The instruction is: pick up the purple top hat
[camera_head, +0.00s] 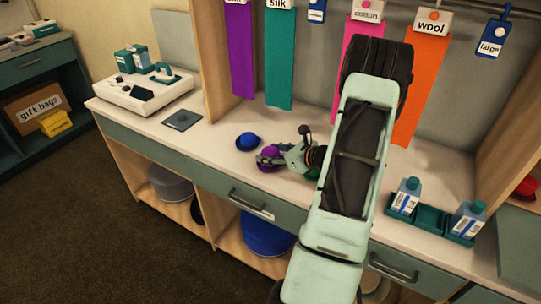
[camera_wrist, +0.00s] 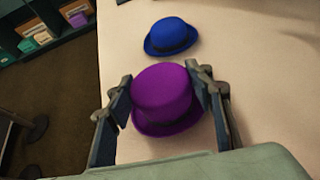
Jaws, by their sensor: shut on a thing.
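The purple top hat (camera_wrist: 164,96) has a dark band and sits between the two fingers of my gripper (camera_wrist: 166,92) in the wrist view. The fingers press on its left and right sides. In the head view the purple hat (camera_head: 269,153) shows small at the tip of my gripper (camera_head: 270,160), over the counter near its front edge. I cannot tell whether the hat touches the counter. My arm hides part of the counter to the right of it.
A blue hat (camera_head: 248,141) lies on the counter just behind the purple one. A dark flat pad (camera_head: 182,120) and a white machine (camera_head: 143,94) are to the left. A teal tray (camera_head: 430,220) with bottles stands at the right. Fabric strips hang behind.

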